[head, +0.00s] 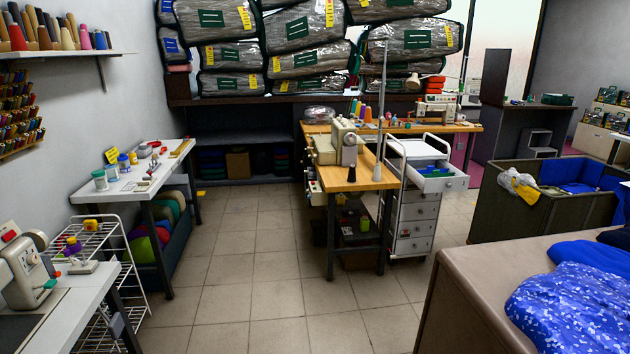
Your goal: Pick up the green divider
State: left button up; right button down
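A white drawer cabinet (415,215) stands at the right end of the wooden sewing table, with its top drawer (445,184) pulled open. Inside the drawer lie small blue and green pieces; a flat green piece (432,168) shows there, and it may be the green divider, but it is too small to tell. Neither of my grippers is in view.
A wooden sewing table (372,177) with a machine stands left of the cabinet. A tan table (490,275) with blue patterned fabric (575,308) fills the lower right. White tables line the left wall. The tiled floor (260,270) in the middle is clear.

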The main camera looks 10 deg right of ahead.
aim_at(436, 175)
jog(key=i+j+z, duration=0.2)
jog(key=i, duration=1.45)
jog(key=i+u, duration=0.15)
jog(key=u, duration=0.3)
jog(key=i+l+u, duration=0.1)
jog(key=u, duration=0.35)
jog(key=i+l+u, duration=0.15)
jog(key=u, duration=9.65)
